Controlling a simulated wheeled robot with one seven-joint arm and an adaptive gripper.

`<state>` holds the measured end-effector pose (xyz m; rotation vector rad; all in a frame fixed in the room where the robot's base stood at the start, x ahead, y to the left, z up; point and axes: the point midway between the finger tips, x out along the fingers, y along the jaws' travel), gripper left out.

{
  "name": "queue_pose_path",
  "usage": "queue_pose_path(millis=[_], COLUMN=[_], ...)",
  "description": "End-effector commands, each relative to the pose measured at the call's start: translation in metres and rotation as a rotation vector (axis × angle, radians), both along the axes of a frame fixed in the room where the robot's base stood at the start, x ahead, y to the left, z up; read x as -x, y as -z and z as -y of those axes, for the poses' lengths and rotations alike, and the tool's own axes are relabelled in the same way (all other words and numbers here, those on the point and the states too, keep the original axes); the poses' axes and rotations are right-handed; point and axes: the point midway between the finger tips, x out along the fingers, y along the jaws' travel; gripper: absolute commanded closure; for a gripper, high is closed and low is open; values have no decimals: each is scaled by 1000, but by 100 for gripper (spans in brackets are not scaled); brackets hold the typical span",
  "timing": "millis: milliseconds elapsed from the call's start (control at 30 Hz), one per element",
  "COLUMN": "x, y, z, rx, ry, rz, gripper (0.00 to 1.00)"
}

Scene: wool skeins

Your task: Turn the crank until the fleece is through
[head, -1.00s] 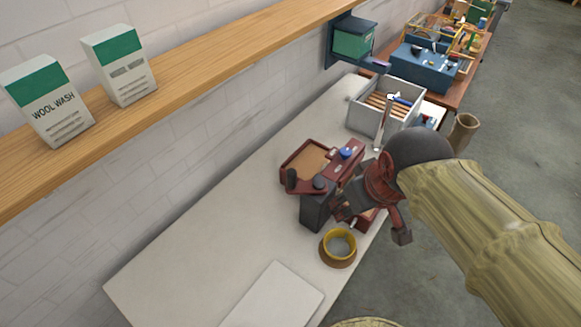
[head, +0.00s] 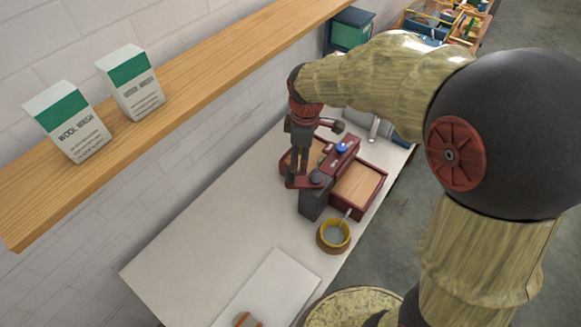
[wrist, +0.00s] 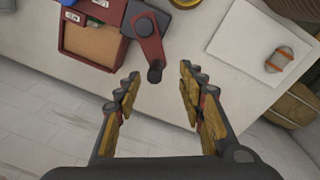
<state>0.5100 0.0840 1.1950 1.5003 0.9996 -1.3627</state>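The carding machine has a dark body (head: 314,203), red-edged trays on both sides and a blue knob on top. Its red crank arm (wrist: 149,42) ends in a dark handle (wrist: 155,74). In the wrist view the handle lies just ahead of and between the fingertips of my gripper (wrist: 157,84), with clear gaps on both sides. My gripper is open and empty. In the head view my gripper (head: 298,152) points down over the crank side, partly hiding the left tray (wrist: 92,43). The right tray (head: 358,187) shows a bare tan floor. I cannot make out any fleece.
A yellow bowl (head: 333,237) stands beside the machine. A white board (head: 272,287) with a grey, orange-banded object (wrist: 279,59) lies nearer. A wooden shelf (head: 190,92) with two wool wash boxes (head: 68,122) runs above the table. The left table area is clear.

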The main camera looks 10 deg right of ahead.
Motion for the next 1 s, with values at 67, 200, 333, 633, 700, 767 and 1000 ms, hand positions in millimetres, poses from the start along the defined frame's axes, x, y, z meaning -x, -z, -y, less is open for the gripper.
queue_pose_path(millis=[67,200,333,633,700,767,1000], x=[-11,-23,-28,-28,-29,-28,-28], y=[10,28,38,70,81,91,115], z=[-9,-19,-24,-24,-24,-24,-24], rx=[11,22,25,26,27,27,27], ry=[-86,-203,-258,-271,-271,-271,-270], rz=[-34,-66,-82,-88,-87,-88,-86], gripper=[60,60,60,60,60,60,60])
